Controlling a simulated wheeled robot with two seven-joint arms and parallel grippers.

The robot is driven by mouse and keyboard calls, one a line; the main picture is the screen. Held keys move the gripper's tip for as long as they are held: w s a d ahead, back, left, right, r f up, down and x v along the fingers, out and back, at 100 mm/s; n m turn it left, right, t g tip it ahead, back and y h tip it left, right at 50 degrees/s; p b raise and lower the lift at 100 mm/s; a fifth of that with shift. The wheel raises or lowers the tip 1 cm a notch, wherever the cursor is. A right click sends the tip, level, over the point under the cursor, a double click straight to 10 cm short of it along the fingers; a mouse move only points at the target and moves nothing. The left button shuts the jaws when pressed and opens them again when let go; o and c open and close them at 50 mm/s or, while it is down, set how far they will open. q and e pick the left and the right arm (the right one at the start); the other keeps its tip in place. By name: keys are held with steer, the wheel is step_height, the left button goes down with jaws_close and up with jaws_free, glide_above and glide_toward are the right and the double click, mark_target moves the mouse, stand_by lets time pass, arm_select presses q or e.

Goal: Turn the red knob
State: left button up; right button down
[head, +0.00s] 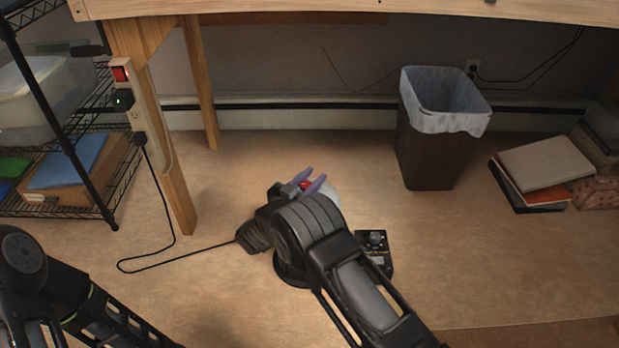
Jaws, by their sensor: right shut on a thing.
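The red knob (305,185) shows as a small patch of red on the floor near the middle of the view. It lies between the purple fingertips of my right gripper (308,182), which is shut on it. Part of a white rounded body (328,192) shows beside the knob. My right gripper and forearm hide most of this body and part of the knob. My left arm comes in at the lower left, and its gripper is not in view.
A black box with a dial (376,242) stands just right of my right forearm. A black cord (180,261) runs from a power strip (145,100) on a table leg. A lined bin (430,160) and books (545,162) stand right. A wire shelf (100,195) stands left.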

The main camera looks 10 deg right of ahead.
steer(key=shift+s+d+m+g+h, duration=0.15)
steer(key=shift+m+g+h, duration=0.7)
steer(key=shift+g, duration=0.45)
steer(key=shift+s+d+m+g+h, duration=0.1)
steer(key=shift+m+g+h, duration=0.55)
steer(key=shift+m+g, duration=0.55)
steer(key=c, duration=1)
jaws_free()
steer(key=shift+s, duration=0.1)
steer(key=shift+v, duration=3.15)
steer(key=shift+s+a, duration=0.15)
steer(key=shift+a, duration=0.55)
